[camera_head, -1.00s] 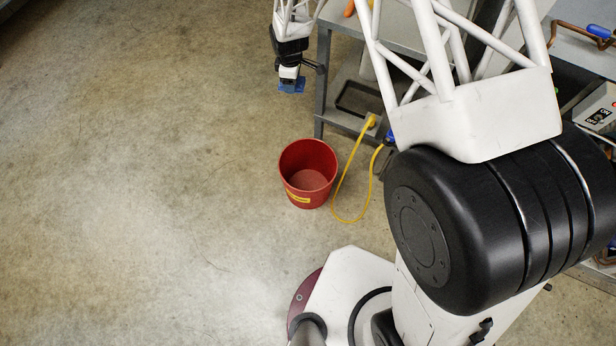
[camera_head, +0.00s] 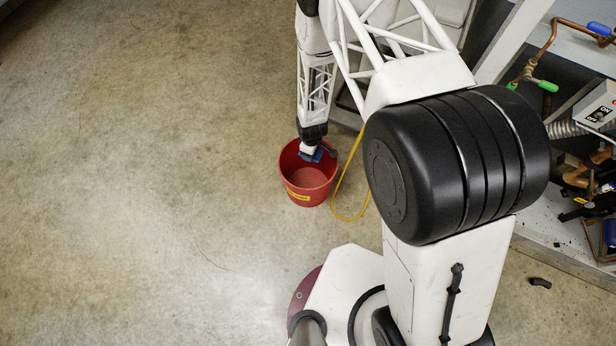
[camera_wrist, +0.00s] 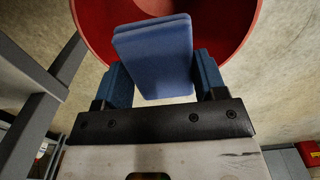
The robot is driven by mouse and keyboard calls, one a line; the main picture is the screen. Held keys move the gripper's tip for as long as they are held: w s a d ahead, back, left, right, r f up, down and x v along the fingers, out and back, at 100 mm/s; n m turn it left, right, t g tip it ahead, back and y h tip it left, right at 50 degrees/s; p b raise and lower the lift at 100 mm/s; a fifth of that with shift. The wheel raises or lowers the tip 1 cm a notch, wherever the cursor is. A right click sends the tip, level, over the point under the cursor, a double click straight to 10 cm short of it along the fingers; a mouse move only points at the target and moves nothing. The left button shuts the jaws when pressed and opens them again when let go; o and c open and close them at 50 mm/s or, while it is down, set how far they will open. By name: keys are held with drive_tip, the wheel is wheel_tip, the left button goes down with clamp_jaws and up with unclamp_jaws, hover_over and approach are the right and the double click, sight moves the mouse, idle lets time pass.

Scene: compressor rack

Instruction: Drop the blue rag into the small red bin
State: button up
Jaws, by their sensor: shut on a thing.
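The small red bin (camera_head: 308,180) stands on the floor, open at the top, with a yellow label on its front; it also shows in the wrist view (camera_wrist: 245,25). My gripper (camera_head: 312,155) is at the bin's far side, over or just inside its mouth; I cannot tell the exact height. In the wrist view my gripper (camera_wrist: 160,80) is shut on the folded blue rag (camera_wrist: 155,55), which lies between its two blue fingers with the bin's opening behind it. In the head view only a small bit of the blue rag (camera_head: 317,155) shows.
A yellow cable (camera_head: 345,190) loops on the floor just right of the bin. A grey bench frame (camera_wrist: 45,80) stands close beside the gripper in the wrist view. A workbench with copper pipes (camera_head: 540,55) is at the right. The floor left of the bin is clear.

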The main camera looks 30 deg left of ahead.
drive_tip(key=shift+s+d+f, duration=0.3)
drive_tip(key=shift+d+f, duration=0.1)
drive_tip(key=shift+f, duration=0.3)
drive_tip(key=shift+f, duration=2.95)
drive_tip(key=o, duration=1)
drive_tip(key=shift+o, duration=0.2)
drive_tip(key=shift+r, duration=0.2)
